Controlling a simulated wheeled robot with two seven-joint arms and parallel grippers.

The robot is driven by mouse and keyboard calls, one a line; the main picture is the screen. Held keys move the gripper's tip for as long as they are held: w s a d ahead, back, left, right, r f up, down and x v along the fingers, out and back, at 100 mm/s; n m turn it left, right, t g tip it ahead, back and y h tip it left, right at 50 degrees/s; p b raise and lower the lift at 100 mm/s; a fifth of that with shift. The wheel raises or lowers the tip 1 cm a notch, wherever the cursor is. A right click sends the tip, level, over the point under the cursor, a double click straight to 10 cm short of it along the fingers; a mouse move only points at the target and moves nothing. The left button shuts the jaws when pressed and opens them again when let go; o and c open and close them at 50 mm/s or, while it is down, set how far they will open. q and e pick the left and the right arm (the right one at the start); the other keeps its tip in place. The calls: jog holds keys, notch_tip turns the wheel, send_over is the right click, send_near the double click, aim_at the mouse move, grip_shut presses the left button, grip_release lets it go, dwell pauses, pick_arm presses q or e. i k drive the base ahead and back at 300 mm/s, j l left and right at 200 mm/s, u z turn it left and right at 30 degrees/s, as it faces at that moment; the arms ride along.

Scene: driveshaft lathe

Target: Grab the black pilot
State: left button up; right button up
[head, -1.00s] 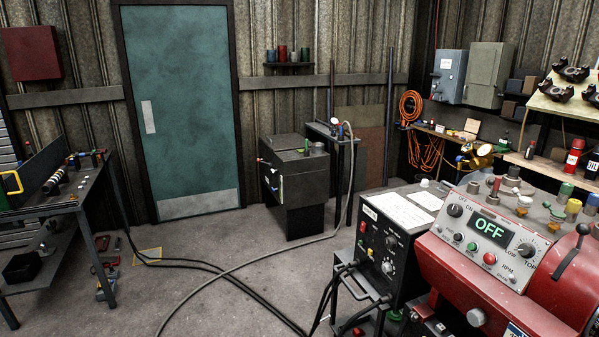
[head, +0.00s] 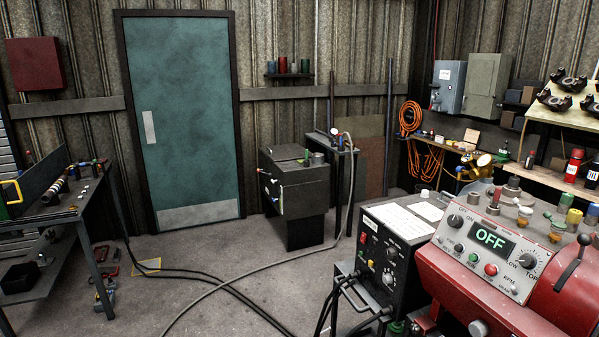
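Neither of my grippers is in view. I cannot tell which thing is the black pilot. Several small dark and coloured parts lie on the workbench (head: 95,196) at the left, too small to tell apart. Grey cylinders and coloured pieces stand on top of the red lathe (head: 455,285) at the right, whose display (head: 490,238) reads OFF. Black yoke-like parts (head: 555,102) sit on a pale slanted board at the far right.
A black welder-like box (head: 380,262) stands left of the lathe. A dark cabinet (head: 300,190) stands by the teal door (head: 185,120). Cables (head: 235,270) cross the floor. Open floor lies between the workbench and the black box.

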aim_at(513, 182)
jog(key=i+j, duration=0.15)
jog(key=i+j+z, duration=0.7)
